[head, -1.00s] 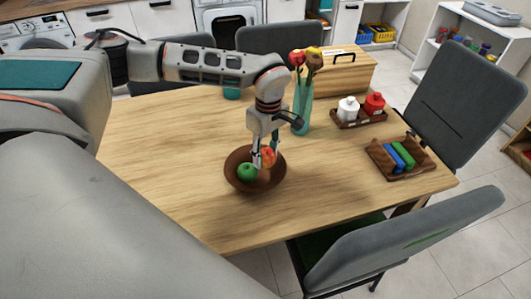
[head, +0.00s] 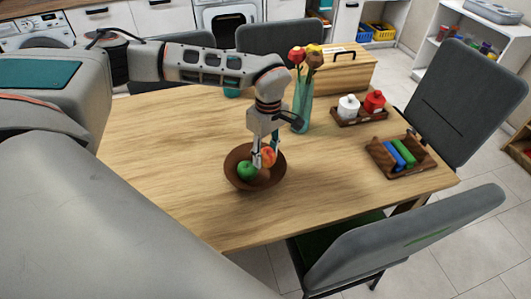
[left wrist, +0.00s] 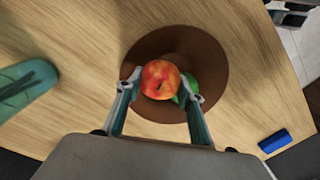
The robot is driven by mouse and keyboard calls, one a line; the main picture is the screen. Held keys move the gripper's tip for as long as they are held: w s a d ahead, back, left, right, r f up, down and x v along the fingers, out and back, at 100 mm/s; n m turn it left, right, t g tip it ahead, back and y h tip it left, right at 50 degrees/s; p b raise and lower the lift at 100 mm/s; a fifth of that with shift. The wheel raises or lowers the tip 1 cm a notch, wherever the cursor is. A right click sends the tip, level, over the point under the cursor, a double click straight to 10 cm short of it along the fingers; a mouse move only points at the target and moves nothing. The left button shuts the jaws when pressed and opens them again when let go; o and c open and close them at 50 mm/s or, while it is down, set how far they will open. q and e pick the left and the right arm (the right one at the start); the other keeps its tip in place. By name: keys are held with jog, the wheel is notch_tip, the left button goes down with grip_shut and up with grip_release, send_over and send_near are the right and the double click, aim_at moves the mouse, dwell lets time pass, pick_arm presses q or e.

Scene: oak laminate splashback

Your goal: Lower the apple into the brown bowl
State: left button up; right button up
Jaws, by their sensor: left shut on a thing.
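The brown bowl (head: 239,183) stands on the wooden table, and its rim also shows in the left wrist view (left wrist: 210,52). A green fruit (head: 247,170) lies inside it. The red and yellow apple (head: 268,157) is between the fingers of my left gripper (head: 264,159), over the right part of the bowl. In the left wrist view my left gripper (left wrist: 161,90) is shut on the apple (left wrist: 160,78), which partly covers the green fruit (left wrist: 187,88). Whether the apple touches the bowl or the green fruit is hard to tell.
A teal glass vase with flowers (head: 302,103) stands behind the gripper. A tray with white and red pots (head: 359,118) and a wooden caddy (head: 415,170) with blue and green items are to the right. A wooden box (head: 345,75) is at the back. The table's left front is clear.

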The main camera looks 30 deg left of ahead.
aim_at(267, 150)
pick_arm(q)
jog(key=o, duration=1.2)
jog(key=shift+o, duration=0.2)
jog(key=shift+r, duration=0.1)
notch_tip(267, 150, up, 12)
jog(key=shift+w, duration=0.3)
jog(key=shift+d, duration=0.1)
